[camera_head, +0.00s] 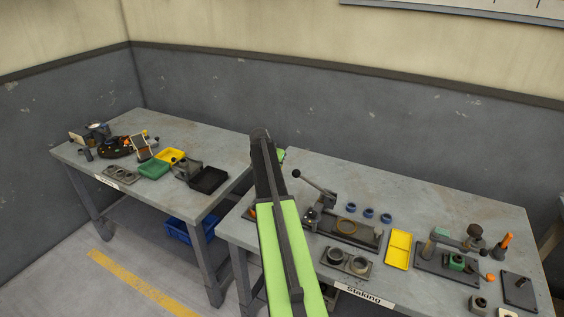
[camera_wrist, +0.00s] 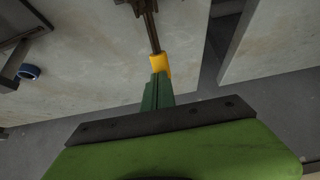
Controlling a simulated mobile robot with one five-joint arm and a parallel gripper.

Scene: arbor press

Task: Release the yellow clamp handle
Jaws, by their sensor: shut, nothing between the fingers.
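The yellow clamp handle (camera_wrist: 160,66) shows at the top middle of the wrist view, a yellow sleeve on a dark rod that runs up to a dark bracket at the picture's edge. My gripper (camera_wrist: 158,82) has dark green fingers, closed together with nothing between them. The fingertips are right at the sleeve's lower end in the picture; I cannot tell whether they touch it. In the head view my green arm covers this part of the table, and I cannot make out the handle or the fingers there.
The staking table (camera_head: 453,196) carries a press with a black-knobbed lever (camera_head: 316,185), blue rings (camera_head: 369,213), a yellow tray (camera_head: 399,248) and an orange-handled tool (camera_head: 506,241). A gap separates it from the left table (camera_head: 190,136), which holds trays and tools.

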